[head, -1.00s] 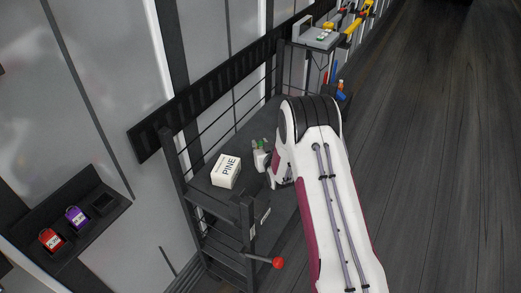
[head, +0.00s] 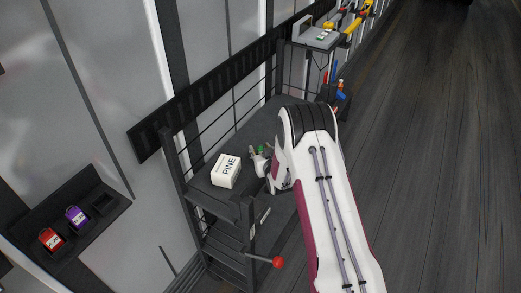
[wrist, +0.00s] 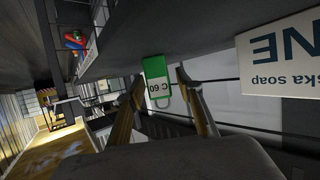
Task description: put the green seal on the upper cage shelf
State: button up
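The green seal (wrist: 157,79) has a white label reading C 60, upside down in the wrist view. It appears to stand on the upper cage shelf (wrist: 150,30), shackle away from the surface. It also shows small in the head view (head: 261,149), beside the PINE box. My gripper (wrist: 160,76) is open, one finger on each side of the seal, with a visible gap at both sides. In the head view my gripper (head: 261,151) is over the dark upper shelf (head: 268,124), its far side partly hidden by my arm.
The white PINE soap box (head: 226,171) stands on the shelf, close to my gripper. A wall rack (head: 100,225) at left holds a red seal (head: 50,239), a purple seal (head: 76,217) and an empty slot. A red knob (head: 277,262) sticks out below. The shelf's far part is clear.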

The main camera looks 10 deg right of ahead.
jog(key=shift+r, duration=0.2)
jog(key=v, duration=1.2)
dwell(0.5)
jog(key=shift+r, duration=0.1)
dwell(0.5)
jog(key=s+a+r+g, duration=0.1)
jog(key=s+r, duration=0.3)
jog(key=r, duration=0.3)
jog(key=s+r+g, duration=0.2)
jog(key=s+r, duration=0.2)
jog(key=r, duration=0.3)
jog(key=s+a+r+g, duration=0.1)
jog(key=s+r, duration=0.3)
jog(key=r, duration=0.3)
jog(key=s+a+r+g, duration=0.1)
jog(key=s+r+g, duration=0.1)
jog(key=s, duration=1.2)
jog(key=s+a+r+g, duration=0.1)
jog(key=s+r, duration=0.4)
jog(key=s, duration=1)
jog(key=shift+s+a+g, duration=0.2)
jog(key=shift+s+g, duration=0.15)
jog(key=shift+g, duration=0.15)
